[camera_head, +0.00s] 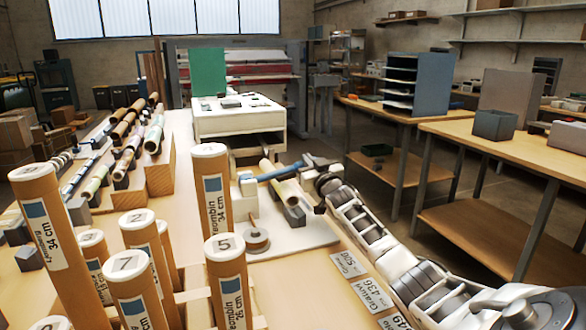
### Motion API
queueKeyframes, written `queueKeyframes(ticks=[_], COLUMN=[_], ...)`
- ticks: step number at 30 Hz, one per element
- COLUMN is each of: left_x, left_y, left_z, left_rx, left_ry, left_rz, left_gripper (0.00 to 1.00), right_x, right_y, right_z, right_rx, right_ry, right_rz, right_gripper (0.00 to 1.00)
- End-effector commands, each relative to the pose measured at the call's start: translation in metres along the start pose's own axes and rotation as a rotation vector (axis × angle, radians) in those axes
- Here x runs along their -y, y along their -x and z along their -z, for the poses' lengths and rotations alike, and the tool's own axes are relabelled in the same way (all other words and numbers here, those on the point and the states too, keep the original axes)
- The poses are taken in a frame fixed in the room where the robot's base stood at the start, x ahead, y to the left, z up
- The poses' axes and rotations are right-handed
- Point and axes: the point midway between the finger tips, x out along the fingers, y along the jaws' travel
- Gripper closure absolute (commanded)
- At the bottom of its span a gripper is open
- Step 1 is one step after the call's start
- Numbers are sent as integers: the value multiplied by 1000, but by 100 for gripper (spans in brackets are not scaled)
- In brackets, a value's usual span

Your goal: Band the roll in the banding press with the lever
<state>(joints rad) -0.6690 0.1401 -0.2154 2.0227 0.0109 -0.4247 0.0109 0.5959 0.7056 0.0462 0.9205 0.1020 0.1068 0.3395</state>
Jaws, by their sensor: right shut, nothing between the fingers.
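The banding press stands on a white base plate (310,232) in the middle of the table. Its blue lever (282,172) lies nearly level, with its free end toward the right. A pale roll (290,192) lies in the press below the lever, partly hidden by it. My right arm comes in from the lower right. My right gripper (311,163) is shut and empty at the lever's free end; whether it touches the lever is too small to tell. My left gripper is out of view.
Several upright labelled tubes (208,150) crowd the front left. Rolls lie on a wooden rack (160,168) behind left. A white machine (238,118) stands behind the press. Label cards (372,295) lie beside my arm.

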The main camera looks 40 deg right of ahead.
Motion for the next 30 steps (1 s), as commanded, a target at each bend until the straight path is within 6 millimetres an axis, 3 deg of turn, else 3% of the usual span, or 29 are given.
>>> queueKeyframes(ticks=[1, 3, 9, 16, 20, 27, 28, 30], left_x=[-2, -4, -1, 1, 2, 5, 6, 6], left_y=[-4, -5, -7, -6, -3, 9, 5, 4], left_z=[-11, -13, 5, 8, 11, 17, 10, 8], left_rx=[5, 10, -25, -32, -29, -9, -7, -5], left_ry=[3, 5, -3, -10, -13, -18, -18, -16], left_rz=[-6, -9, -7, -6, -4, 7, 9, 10], left_gripper=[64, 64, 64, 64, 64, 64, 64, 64], right_x=[-2, -5, -3, -1, -2, -10, -8, -7], right_y=[5, 7, 6, 6, 3, -6, 1, 11], right_z=[-18, -24, -26, -26, -17, 23, 13, 12], right_rx=[4, 4, 6, 6, 5, 1, 6, 4], right_ry=[-52, -100, -135, -133, -133, -134, -135, -134], right_rz=[-12, -22, -26, -22, -22, -27, -24, -23], right_gripper=[100, 100, 100, 100, 100, 100, 100, 100])
